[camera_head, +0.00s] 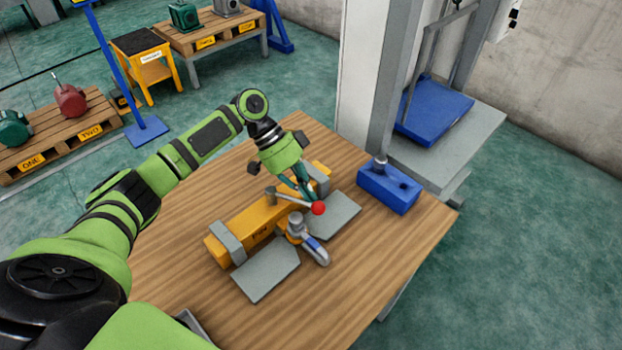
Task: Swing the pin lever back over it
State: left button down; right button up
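The pin lever is a grey rod (289,199) with a red ball knob (318,208). It runs from a short upright post on the yellow beam (246,224) out to the right, towards the front side of the beam. My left gripper (305,193) points down just behind the knob, with its dark green fingers close to the rod. I cannot tell whether they touch it or how far apart they are. A grey hook-like piece with a blue latch (311,243) lies in front of the beam, just below the knob. My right gripper is not in view.
The beam sits in grey brackets on a wooden table (340,290), with grey plates (267,270) in front. A blue block (389,187) stands at the table's right, beside a column and a blue platform (434,110). The table's front right is clear. Pallets (60,135) stand far left.

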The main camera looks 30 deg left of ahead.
pick_arm(q)
jog(key=shift+s+d+r+p, duration=0.2)
jog(key=shift+s+p, duration=0.1)
jog(key=shift+s, duration=0.25)
jog(key=shift+s+d+f, duration=0.1)
jog(key=shift+s, duration=0.2)
jog(key=shift+s+p, duration=0.3)
jog(key=shift+p, duration=0.05)
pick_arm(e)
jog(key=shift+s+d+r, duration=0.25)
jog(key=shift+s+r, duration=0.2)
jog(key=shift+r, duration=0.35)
pick_arm(q)
jog(key=shift+w+d, duration=0.1)
jog(key=shift+d, duration=0.05)
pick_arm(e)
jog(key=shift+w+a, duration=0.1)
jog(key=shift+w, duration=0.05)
